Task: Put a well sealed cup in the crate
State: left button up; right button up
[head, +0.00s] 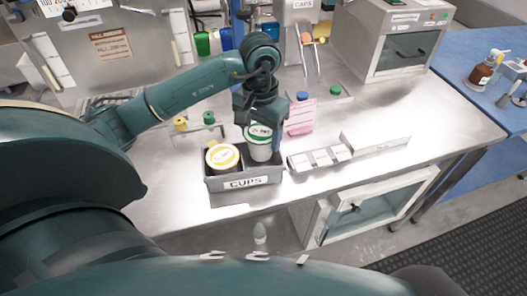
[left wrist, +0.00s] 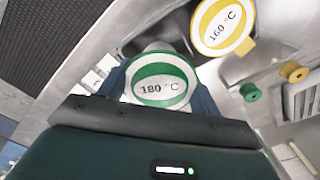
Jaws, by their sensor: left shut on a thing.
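The grey crate labelled CUPS (head: 243,183) stands near the front edge of the steel table. My left gripper (head: 263,127) points down over the crate's right part, shut on a cup with a green-ringed lid (head: 261,152). That lid reads 180 °C in the left wrist view (left wrist: 159,80) and looks seated flat. The cup's base is hidden, so I cannot tell whether it touches the crate floor. My right gripper is out of view.
A low metal rack with white labels (head: 320,157) lies right of the crate. A pink card (head: 301,117) stands behind it. Yellow (head: 180,124) and green (head: 209,118) knobs are behind the crate. A white-framed glass door (head: 370,210) stands open below the table front.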

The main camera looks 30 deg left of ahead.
aim_at(261, 151)
pick_arm(q)
notch_tip(261, 151, down, 2)
jog(key=shift+s+f, duration=0.1)
notch_tip(261, 151, down, 3)
jog(key=shift+f+p, duration=0.1)
jog(key=shift+p, duration=0.2)
jog(key=shift+f, duration=0.3)
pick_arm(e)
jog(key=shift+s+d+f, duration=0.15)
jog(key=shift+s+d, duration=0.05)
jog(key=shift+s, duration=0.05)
